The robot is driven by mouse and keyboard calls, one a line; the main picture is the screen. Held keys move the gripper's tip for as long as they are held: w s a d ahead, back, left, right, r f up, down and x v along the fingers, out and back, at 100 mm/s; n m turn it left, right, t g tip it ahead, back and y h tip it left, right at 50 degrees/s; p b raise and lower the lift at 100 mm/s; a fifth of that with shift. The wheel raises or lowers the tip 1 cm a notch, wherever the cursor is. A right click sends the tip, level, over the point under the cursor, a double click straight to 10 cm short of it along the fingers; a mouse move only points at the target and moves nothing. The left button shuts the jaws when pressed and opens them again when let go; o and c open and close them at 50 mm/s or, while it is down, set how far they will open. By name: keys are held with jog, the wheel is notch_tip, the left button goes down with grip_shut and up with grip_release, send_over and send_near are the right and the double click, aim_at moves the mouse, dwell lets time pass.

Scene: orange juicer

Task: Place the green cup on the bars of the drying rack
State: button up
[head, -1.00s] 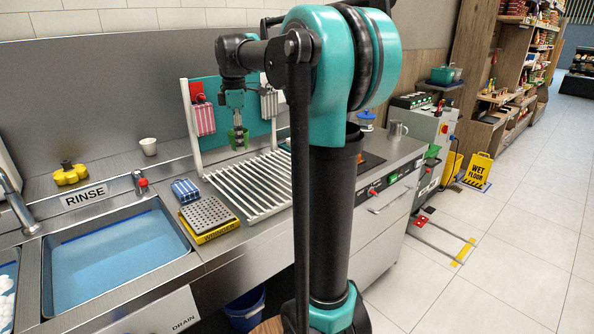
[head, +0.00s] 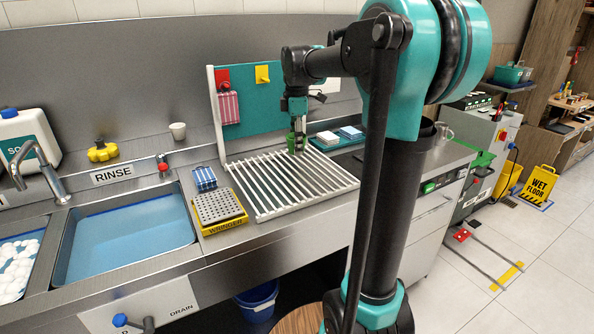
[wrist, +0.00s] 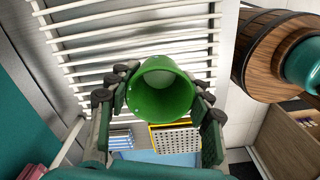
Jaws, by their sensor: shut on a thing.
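The drying rack (head: 262,200) is a frame of white bars on the steel counter, with a teal back panel (head: 243,103) behind it. My gripper (head: 297,142) is over the far right part of the rack, pointing down. In the wrist view its fingers (wrist: 158,92) are shut on the green cup (wrist: 160,102) from both sides. The cup's open mouth faces the wrist camera and rack bars (wrist: 85,62) show beyond it. The cup also shows small between the fingers in the head view (head: 291,139). Whether its base touches the bars cannot be told.
Left of the rack are a yellow wringer (head: 219,208), a blue striped cloth (head: 204,179) and the rinse sink (head: 130,238). A white cup (head: 178,131) stands at the back. A red striped cloth (head: 229,107) hangs on the panel. Folded cloths (head: 338,133) lie right of the rack.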

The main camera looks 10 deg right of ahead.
aim_at(296, 179)
notch_tip(296, 179, down, 10)
jog(key=shift+r, duration=0.25)
jog(key=shift+f, duration=0.1)
jog(key=o, duration=1.2)
jog(key=shift+c, duration=0.2)
notch_tip(296, 179, up, 12)
jog(key=shift+r, duration=0.15)
